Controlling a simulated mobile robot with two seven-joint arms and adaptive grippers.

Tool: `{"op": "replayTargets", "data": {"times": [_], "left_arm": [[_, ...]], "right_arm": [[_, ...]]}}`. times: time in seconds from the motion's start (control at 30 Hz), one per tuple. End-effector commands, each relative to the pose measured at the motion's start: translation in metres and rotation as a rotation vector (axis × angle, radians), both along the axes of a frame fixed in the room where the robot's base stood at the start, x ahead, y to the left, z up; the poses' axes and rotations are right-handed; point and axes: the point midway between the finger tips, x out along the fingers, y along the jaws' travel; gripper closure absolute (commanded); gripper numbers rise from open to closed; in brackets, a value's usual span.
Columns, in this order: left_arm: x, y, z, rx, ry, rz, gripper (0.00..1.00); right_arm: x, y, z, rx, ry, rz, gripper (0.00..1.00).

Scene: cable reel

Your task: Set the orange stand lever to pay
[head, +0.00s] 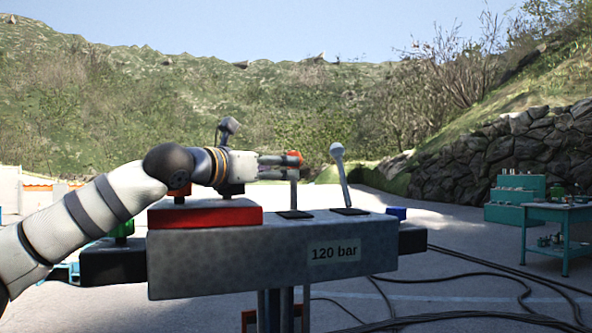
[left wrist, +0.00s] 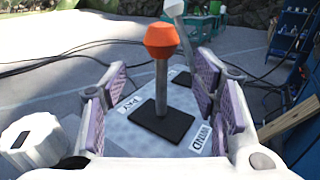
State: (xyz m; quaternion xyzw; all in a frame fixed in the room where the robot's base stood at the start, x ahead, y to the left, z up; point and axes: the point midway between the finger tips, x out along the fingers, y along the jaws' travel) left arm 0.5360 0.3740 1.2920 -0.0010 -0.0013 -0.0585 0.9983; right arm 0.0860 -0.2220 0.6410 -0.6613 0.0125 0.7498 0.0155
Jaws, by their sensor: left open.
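The orange stand lever has an orange knob (head: 295,158) on a grey rod rising from a black plate on the grey control box (head: 230,262). In the left wrist view the orange lever (left wrist: 161,42) looks about upright, with a PAY label (left wrist: 130,103) to its left and a WIND label (left wrist: 198,141) to its right. My left gripper (head: 282,166) is open at the lever; in the left wrist view its fingers (left wrist: 161,80) stand either side of the rod, with gaps visible. My right gripper is not in view.
A second lever with a pale knob (head: 337,150) stands close to the right. A red block (head: 206,214) sits on the box below my left wrist; a blue block (head: 396,213) is at the right end. Black cables (head: 480,267) lie on the ground, and a teal table (head: 560,213) stands farther right.

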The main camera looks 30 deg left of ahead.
Motion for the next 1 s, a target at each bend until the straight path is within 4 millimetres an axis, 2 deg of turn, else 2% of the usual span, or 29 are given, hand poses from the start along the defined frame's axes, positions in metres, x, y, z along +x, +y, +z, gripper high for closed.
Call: {"op": "replayTargets", "data": {"times": [0.03, 0.1, 0.23, 0.37, 0.57, 0.6, 0.83, 1.0], "left_arm": [[0.014, -0.002, -0.003, 0.000, 0.005, 0.000, 0.46], [0.029, -0.004, -0.002, -0.001, 0.004, -0.001, 0.46], [0.049, -0.006, 0.000, 0.000, 0.001, 0.000, 0.46], [0.057, -0.007, 0.000, 0.000, 0.000, 0.000, 0.46], [0.058, -0.007, 0.000, 0.001, 0.000, 0.000, 0.46], [0.058, -0.007, 0.000, 0.001, 0.000, 0.000, 0.48], [0.058, -0.007, -0.001, 0.001, 0.001, 0.000, 1.00], [0.059, -0.006, -0.001, -0.002, 0.004, 0.001, 1.00]], "right_arm": [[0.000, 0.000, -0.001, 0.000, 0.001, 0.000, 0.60], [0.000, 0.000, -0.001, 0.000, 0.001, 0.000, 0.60], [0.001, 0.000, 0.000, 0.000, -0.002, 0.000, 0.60], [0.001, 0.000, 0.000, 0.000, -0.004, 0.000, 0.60], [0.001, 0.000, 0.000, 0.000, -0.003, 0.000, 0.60], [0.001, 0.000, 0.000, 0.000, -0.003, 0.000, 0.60], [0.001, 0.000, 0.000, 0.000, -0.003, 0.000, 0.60], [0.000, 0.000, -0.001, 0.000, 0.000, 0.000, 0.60]]}}
